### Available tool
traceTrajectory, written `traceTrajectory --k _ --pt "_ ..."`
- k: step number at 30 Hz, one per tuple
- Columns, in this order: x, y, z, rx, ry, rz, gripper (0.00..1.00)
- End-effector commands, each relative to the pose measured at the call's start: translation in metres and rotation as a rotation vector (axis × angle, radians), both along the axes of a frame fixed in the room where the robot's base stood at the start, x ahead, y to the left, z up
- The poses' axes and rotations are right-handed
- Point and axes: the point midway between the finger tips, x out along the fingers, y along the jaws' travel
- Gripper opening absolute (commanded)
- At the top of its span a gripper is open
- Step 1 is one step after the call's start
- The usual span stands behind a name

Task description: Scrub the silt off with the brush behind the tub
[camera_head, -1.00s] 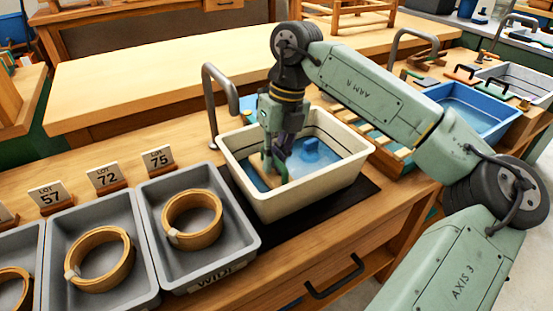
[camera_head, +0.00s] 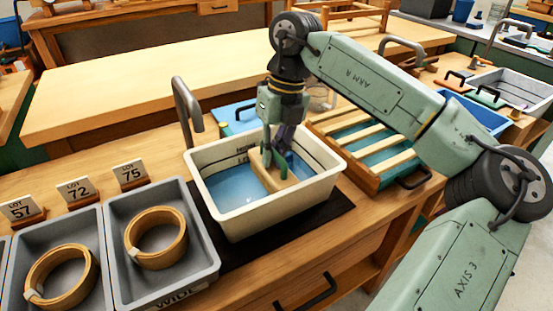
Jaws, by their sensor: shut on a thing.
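The cream tub (camera_head: 318,192) stands on the wooden bench with blue water (camera_head: 232,186) in it. My gripper (camera_head: 277,165) reaches down into the tub, right of its middle. It is shut on a tan wooden block (camera_head: 262,170), which looks like the brush's back. The block is tilted and its lower end is at the water. Bristles cannot be made out, and the fingers partly cover the block. No silt can be made out at this size. Behind the tub, I see a blue flat thing (camera_head: 234,119) but no separate brush.
A grey tap (camera_head: 187,104) stands at the tub's back left. Grey trays (camera_head: 205,262) with bark rolls and lot signs lie to the left. A slatted wooden rack (camera_head: 372,150) stands close on the right, under my arm. A dark mat (camera_head: 320,214) lies under the tub.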

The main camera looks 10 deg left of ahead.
Motion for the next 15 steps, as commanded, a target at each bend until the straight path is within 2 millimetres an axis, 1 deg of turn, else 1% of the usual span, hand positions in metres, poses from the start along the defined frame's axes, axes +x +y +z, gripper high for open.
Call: traceTrajectory --k 1,3,15 --pt "-0.001 0.001 0.006 -0.001 0.003 0.002 0.0" --pt "-0.001 0.003 0.013 -0.002 0.002 0.003 0.0" --pt "-0.005 0.015 0.049 0.0 0.002 0.011 0.0"
